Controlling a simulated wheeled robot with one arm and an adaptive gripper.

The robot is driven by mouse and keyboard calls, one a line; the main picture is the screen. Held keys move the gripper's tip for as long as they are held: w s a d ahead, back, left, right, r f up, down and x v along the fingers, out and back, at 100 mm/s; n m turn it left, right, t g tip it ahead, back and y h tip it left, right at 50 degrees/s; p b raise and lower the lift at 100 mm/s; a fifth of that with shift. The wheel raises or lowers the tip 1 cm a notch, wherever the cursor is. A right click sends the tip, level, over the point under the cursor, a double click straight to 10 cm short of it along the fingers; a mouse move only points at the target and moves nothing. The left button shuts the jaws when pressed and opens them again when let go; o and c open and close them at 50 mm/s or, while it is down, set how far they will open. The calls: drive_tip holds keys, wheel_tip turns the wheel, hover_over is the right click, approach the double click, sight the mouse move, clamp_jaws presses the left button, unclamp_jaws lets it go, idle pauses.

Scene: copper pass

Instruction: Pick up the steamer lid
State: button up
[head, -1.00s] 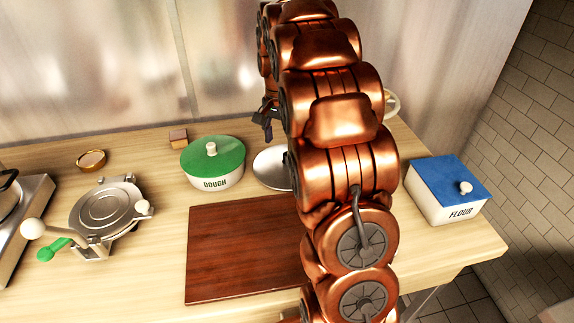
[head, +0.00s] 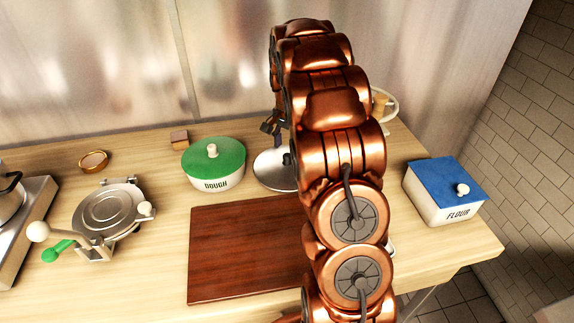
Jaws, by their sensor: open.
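A round, silvery, shallow disc that looks like the steamer lid (head: 270,174) lies on the counter, just right of the dough pot. A small dark knob shows near its middle, and my arm hides its right side. My gripper (head: 270,130) is open. It shows as dark fingers just above the lid in the picture, partly behind my copper arm. Nothing shows between the fingers. The gap between fingers and knob is hard to judge from here.
A white dough pot with a green lid (head: 213,160) stands close left of the lid. A dark red board (head: 245,250) lies in front. A blue-lidded flour box (head: 447,190) is at right. A metal press (head: 108,210) and a small wooden block (head: 179,139) are at left.

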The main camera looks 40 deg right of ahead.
sight(287, 155)
drive_tip(key=shift+s+a+f+p, duration=0.15)
drive_tip(key=shift+f+p, duration=0.8)
drive_tip(key=shift+f, duration=1.15)
clamp_jaws()
